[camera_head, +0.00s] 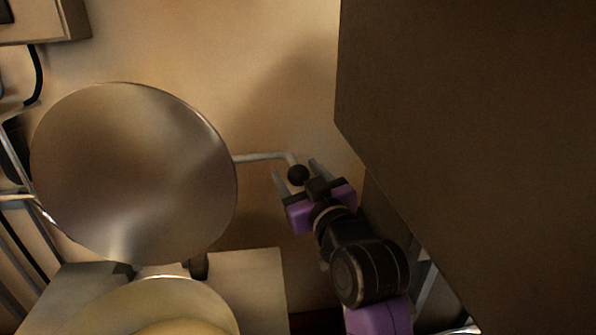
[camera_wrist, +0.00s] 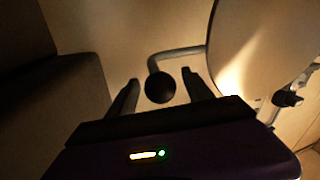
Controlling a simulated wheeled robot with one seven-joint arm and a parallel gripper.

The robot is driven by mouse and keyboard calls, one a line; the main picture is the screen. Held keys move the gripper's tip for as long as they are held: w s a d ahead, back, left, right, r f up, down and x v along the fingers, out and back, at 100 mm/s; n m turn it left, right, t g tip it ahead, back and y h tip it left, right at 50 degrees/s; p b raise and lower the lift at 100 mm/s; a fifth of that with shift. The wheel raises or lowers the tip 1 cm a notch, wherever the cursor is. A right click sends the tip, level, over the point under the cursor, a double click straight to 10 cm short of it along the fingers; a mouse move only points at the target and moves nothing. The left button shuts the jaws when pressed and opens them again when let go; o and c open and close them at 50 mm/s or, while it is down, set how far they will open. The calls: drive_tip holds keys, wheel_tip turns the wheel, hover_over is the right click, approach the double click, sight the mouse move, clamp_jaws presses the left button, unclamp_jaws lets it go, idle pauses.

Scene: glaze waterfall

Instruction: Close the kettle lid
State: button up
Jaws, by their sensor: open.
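The kettle lid (camera_head: 135,175) is a large round metal disc standing raised above the kettle (camera_head: 165,305), whose rim shows at the bottom of the head view. A bent metal handle rod (camera_head: 262,157) runs from the lid's right side and ends in a black ball knob (camera_head: 298,175). My gripper (camera_head: 295,172) is open, with its two fingers on either side of the knob. In the wrist view the knob (camera_wrist: 160,87) sits between the fingertips, with visible gaps to both. The lid (camera_wrist: 265,45) also shows at the right of the wrist view.
A large dark box-like surface (camera_head: 470,130) fills the right side of the head view, close to my arm. A wall (camera_head: 230,60) stands behind the lid. A box with a black cable (camera_head: 40,22) is at the top left.

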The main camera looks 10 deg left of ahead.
clamp_jaws()
idle(0.3)
drive_tip(key=shift+f, duration=0.1)
